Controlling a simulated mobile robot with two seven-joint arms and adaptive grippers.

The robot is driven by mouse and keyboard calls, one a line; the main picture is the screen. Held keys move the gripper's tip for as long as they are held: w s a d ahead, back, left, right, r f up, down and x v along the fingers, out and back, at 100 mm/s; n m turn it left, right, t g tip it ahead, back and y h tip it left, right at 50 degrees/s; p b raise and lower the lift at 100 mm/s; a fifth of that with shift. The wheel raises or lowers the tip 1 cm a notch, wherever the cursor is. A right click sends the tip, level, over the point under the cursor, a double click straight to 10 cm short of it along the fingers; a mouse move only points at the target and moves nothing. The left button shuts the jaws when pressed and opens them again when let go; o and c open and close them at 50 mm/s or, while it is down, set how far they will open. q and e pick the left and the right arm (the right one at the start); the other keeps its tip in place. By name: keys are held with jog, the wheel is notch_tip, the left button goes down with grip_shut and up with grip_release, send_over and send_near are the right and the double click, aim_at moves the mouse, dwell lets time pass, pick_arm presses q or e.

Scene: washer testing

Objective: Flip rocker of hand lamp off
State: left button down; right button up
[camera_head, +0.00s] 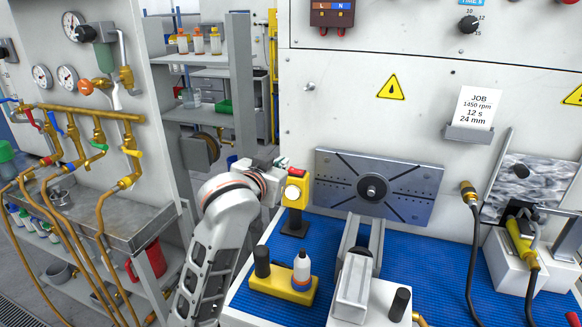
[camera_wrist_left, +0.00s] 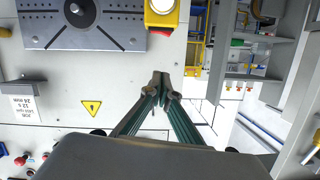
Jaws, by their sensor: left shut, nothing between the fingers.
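The hand lamp (camera_head: 291,203) is a yellow box with a round pale lens on its front. It stands upright on a dark stand at the back left of the blue mat. A red rocker (camera_head: 298,172) is on its top; I cannot tell which way it is tilted. My left gripper (camera_head: 283,162) is shut and empty, just above and behind the lamp's top left in the head view. In the left wrist view the lamp (camera_wrist_left: 161,20) is at the top edge, and the shut fingertips (camera_wrist_left: 161,84) are apart from it in the picture. My right gripper is not in view.
A grey slotted plate (camera_head: 410,189) is on the white panel right of the lamp. A yellow tray (camera_head: 284,287) with a bottle and a dark cylinder is in front on the blue mat (camera_head: 432,262). Grey shelves (camera_head: 205,117) stand behind my left arm.

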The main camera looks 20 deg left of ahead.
pick_arm(q)
send_over(296, 171)
jog(key=f+v, duration=0.1)
jog(key=v, duration=0.1)
jog(key=shift+s+a+f, duration=0.1)
jog(key=shift+f, duration=0.4)
jog(key=shift+s+a+f, duration=0.1)
jog(key=shift+f, duration=0.45)
jog(key=f, duration=0.2)
jog(key=shift+s+a+f, duration=0.1)
jog(key=shift+a+f, duration=0.1)
jog(key=shift+f, duration=0.8)
jog(key=shift+a, duration=0.1)
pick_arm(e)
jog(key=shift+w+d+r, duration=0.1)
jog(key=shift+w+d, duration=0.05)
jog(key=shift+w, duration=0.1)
